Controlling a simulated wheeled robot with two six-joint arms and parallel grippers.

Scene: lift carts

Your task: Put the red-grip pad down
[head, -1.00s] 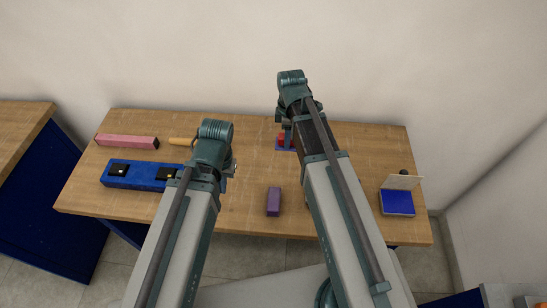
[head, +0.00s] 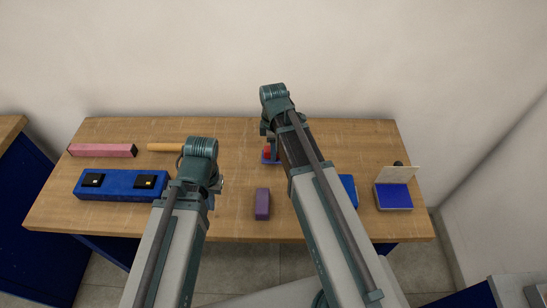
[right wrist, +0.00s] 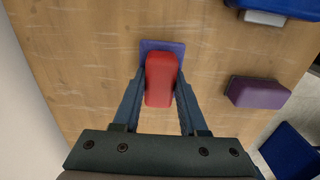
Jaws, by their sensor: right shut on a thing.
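The red-grip pad has a red block-shaped grip (right wrist: 161,80) on a flat blue base (right wrist: 174,46). In the head view its blue base (head: 268,161) shows beside my right arm, near the middle of the wooden table. My right gripper (right wrist: 160,100) is shut on the red grip, with one finger on each side. Whether the base touches the table or hangs just above it, I cannot tell. My left gripper (head: 215,187) is over the left-middle of the table; its fingers are mostly hidden behind its wrist.
A purple block (head: 262,204) lies near the front edge. A pink bar (head: 103,150), an orange rod (head: 165,147) and a blue box with black fittings (head: 122,194) lie left. A blue object (head: 348,187) is partly behind my right arm. A lidded blue box (head: 393,197) stands right.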

